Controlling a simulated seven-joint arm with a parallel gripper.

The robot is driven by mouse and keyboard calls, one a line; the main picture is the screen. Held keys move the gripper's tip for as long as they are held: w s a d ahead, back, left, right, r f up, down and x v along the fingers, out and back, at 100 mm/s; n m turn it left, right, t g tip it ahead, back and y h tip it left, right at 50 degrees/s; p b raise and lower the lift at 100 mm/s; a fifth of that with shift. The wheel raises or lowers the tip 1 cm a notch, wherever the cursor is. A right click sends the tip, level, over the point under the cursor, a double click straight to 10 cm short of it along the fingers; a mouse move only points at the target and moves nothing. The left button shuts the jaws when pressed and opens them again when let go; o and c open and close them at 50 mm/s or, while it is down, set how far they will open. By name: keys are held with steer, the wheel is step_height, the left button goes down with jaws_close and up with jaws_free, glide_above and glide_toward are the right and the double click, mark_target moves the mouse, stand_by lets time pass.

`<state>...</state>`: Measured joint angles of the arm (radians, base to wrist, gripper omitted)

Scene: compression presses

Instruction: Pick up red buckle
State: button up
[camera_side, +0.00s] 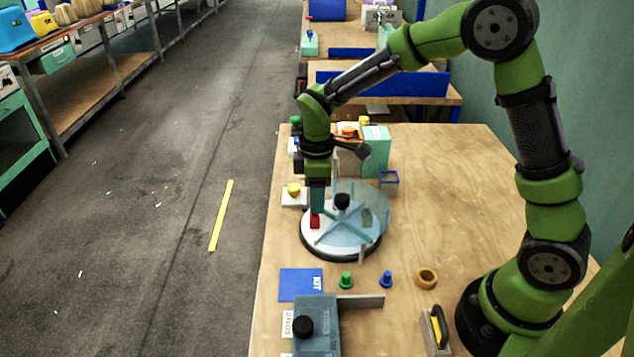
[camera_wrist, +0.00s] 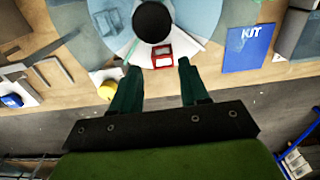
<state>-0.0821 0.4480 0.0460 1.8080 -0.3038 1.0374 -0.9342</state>
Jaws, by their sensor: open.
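The red buckle (camera_side: 314,221) lies on the white open sector of a round turntable (camera_side: 345,250) with a clear blue divided cover. In the wrist view the red buckle (camera_wrist: 162,56) shows as a red frame just beyond my fingertips, beside the black knob (camera_wrist: 153,22). My gripper (camera_wrist: 158,68) is open, with one finger on each side of the buckle in the picture. In the side view my gripper (camera_side: 317,210) points straight down right above the buckle and partly hides it. I cannot tell whether the fingers touch it.
A blue KIT card (camera_side: 300,285), a green peg (camera_side: 346,280), a blue peg (camera_side: 386,279) and a tape roll (camera_side: 426,278) lie in front of the turntable. A yellow knob on a block (camera_side: 293,190) stands left. The table's right side is clear.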

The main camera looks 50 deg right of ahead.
mark_target(315, 219)
steer(key=f, duration=0.5)
steer(key=shift+s+f, duration=0.2)
steer(key=shift+f, duration=0.1)
steer(key=shift+c, duration=0.2)
steer(key=c, duration=0.7)
